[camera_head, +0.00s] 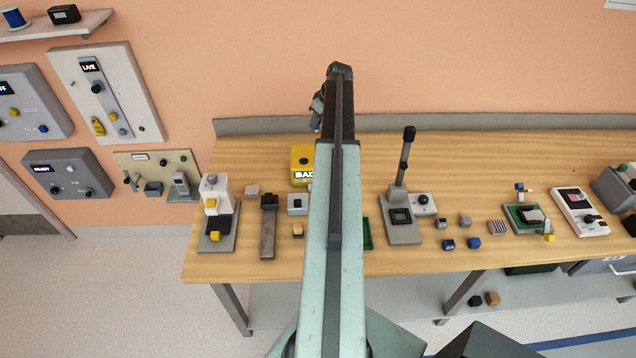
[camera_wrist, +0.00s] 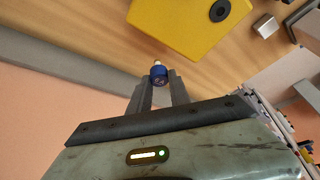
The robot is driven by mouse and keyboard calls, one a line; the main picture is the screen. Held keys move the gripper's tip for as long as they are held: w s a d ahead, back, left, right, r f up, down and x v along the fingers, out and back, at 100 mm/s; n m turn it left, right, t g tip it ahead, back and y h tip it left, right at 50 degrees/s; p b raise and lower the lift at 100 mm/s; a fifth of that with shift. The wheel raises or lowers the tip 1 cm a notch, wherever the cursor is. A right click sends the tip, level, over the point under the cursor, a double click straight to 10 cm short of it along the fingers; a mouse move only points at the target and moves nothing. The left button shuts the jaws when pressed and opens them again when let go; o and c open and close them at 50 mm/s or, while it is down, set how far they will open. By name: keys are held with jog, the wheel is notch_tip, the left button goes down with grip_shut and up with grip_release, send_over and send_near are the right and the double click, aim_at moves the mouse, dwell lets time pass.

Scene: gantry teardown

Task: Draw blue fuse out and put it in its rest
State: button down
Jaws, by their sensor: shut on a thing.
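The blue fuse (camera_wrist: 158,76), a short blue cylinder with a pale tip, sits between the tips of my gripper (camera_wrist: 158,86) in the wrist view. My gripper is shut on it, and it appears held clear of any socket. In the head view my gripper (camera_head: 318,108) is at the far end of my arm, near the back of the bench, with a bit of blue showing below it. A yellow box marked "BAD" (camera_head: 302,155) stands just below it in the picture; it also shows in the wrist view (camera_wrist: 190,22). I cannot tell which thing is the fuse's rest.
The wooden bench (camera_head: 350,263) has a raised back edge (camera_head: 260,125). A lever press (camera_head: 403,230) stands right of my arm, and a white-and-grey fixture (camera_head: 217,215) stands at the left end. Small blocks lie between. Control panels (camera_head: 105,90) hang on the left wall. My arm hides the bench's middle.

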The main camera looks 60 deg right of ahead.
jog(key=s+a+f+n+b, duration=0.1)
jog(key=s+a, duration=0.2)
jog(key=s+a+f+n+y+b, duration=0.1)
jog(key=s+a+n, duration=0.1)
jog(key=s+a, duration=0.1)
jog(key=s+a+f+n+b, duration=0.1)
jog(key=s+a, duration=0.2)
jog(key=a, duration=0.2)
jog(key=shift+s+a+f+n+y, duration=0.1)
jog(key=shift+s+n+y, duration=0.2)
jog(key=shift+s+n, duration=0.1)
jog(key=s+a+f+n+b, duration=0.1)
jog(key=s+a+f+b, duration=0.3)
jog(key=s+a, duration=0.2)
jog(key=shift+s+a+y, duration=0.25)
jog(key=shift+y, duration=0.15)
notch_tip(320, 180, down, 6)
jog(key=b, duration=0.5)
jog(key=shift+r+b, duration=0.2)
jog(key=shift+b, duration=0.2)
jog(key=shift+f, duration=0.15)
jog(key=shift+f+b, duration=0.7)
jog(key=shift+b, duration=0.1)
